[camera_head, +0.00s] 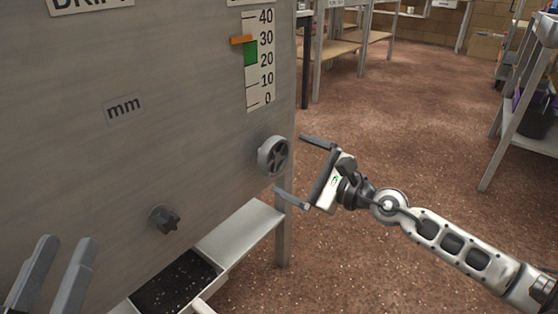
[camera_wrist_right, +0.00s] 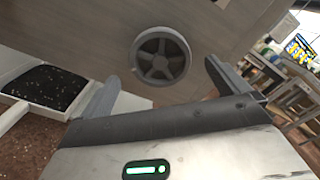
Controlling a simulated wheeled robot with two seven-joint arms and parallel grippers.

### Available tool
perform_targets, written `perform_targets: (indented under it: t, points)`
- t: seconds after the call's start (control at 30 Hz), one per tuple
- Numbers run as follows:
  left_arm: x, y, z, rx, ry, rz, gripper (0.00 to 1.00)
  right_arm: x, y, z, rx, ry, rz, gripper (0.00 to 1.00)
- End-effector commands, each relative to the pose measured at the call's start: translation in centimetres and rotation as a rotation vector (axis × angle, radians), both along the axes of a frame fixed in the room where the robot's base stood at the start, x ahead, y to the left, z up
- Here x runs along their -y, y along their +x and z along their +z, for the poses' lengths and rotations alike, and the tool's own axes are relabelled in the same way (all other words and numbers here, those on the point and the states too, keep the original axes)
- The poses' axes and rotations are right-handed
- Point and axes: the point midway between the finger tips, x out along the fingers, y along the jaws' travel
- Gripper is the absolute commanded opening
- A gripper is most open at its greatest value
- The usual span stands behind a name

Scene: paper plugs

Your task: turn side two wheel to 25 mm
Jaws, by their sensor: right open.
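The side wheel (camera_head: 273,156) is a grey spoked handwheel near the right edge of the grey panel. In the right wrist view the wheel (camera_wrist_right: 161,55) lies ahead, between the finger directions. My right gripper (camera_head: 289,164) is open and empty just right of the wheel, its fingers pointing at it; no contact is visible. The upright scale (camera_head: 266,80) runs from 0 to 40, with an orange pointer (camera_head: 241,40) just below 30, at the top of a green band (camera_head: 250,54). My left gripper (camera_head: 66,240) is at the lower left, fingers apart, with nothing between them.
A dark star-shaped knob (camera_head: 164,220) sits lower left of the wheel. Below is a tray (camera_head: 240,232) beside a bin of dark granules (camera_head: 175,284). A panel leg (camera_head: 283,235) stands under the wheel. Open floor lies right.

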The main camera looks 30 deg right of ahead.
Motion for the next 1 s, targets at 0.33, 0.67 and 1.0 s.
perform_targets:
  t: [0.33,0.67,1.0]
  points:
    - [0.0,0.0,0.5,-0.004,0.0,0.001,0.36,-0.3,1.0,0.1,-0.001,0.006,-0.002,1.0]
    - [0.0,0.0,1.1,-0.004,0.0,0.001,0.36,-0.9,2.5,0.1,-0.002,0.007,-0.001,1.0]
    - [0.0,0.0,1.5,-0.005,0.0,0.001,0.36,-1.5,3.7,0.0,-0.004,0.007,-0.001,1.0]
